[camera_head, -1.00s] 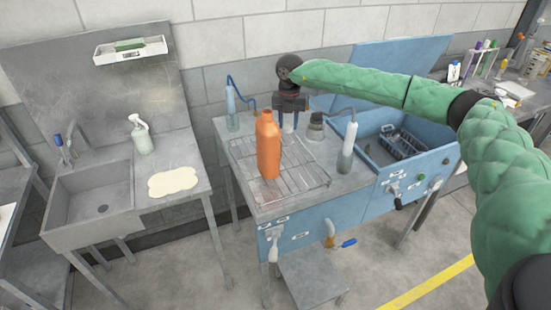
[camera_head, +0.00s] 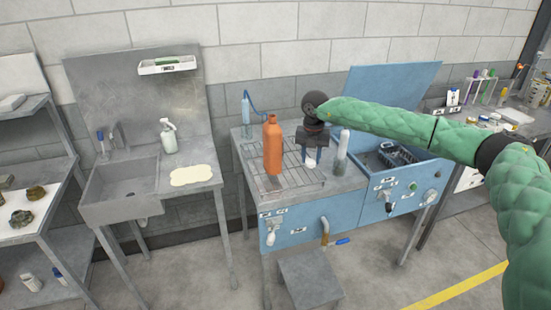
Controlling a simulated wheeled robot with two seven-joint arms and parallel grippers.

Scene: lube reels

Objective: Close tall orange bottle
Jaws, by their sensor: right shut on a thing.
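The tall orange bottle (camera_head: 273,147) stands upright on the wire rack of the blue workbench. Its narrow neck is at the top; whether a cap sits on it is too small to tell. My right gripper (camera_head: 311,155), at the end of the green-sleeved arm, is just right of the bottle, above the rack and apart from the bottle. It points down and is shut on a small pale thing (camera_head: 310,163), mostly hidden by the dark fingers. My left gripper is out of view.
A white-and-grey cylinder (camera_head: 341,151) stands close right of my gripper. A blue-tubed bottle (camera_head: 247,118) stands behind left of the orange bottle. The blue bench (camera_head: 318,218) has an open basin at right. A sink (camera_head: 122,190) and spray bottle (camera_head: 168,136) are at left.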

